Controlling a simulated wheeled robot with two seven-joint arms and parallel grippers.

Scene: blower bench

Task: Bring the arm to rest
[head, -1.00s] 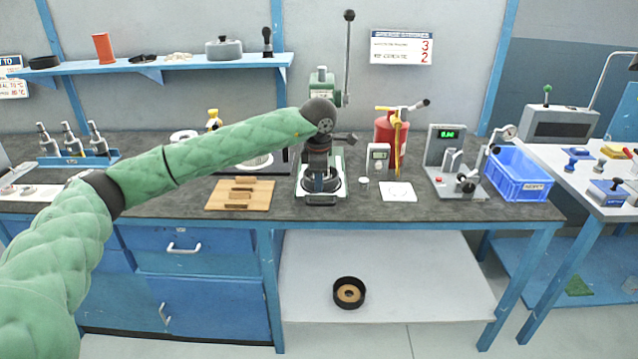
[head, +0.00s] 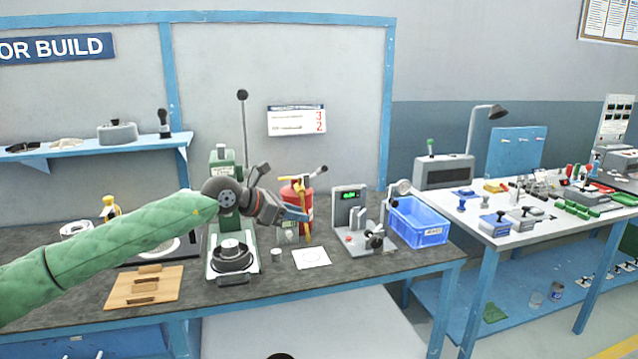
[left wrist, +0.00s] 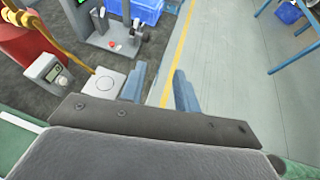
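My left arm, in green padded cover, reaches in from the left in the head view. Its gripper (head: 296,212) is raised above the bench (head: 340,264) and points right, in front of the red canister (head: 307,195). In the left wrist view the two blue-grey fingers (left wrist: 160,84) stand apart with nothing between them, so the gripper is open and empty. The arm's wrist covers part of the green lever press (head: 222,240). My right gripper is in neither view.
A wooden block board (head: 120,296) lies left of the press. To the right are a white square pad (head: 311,257), a grey gauge stand (head: 350,215) and a blue bin (head: 420,228).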

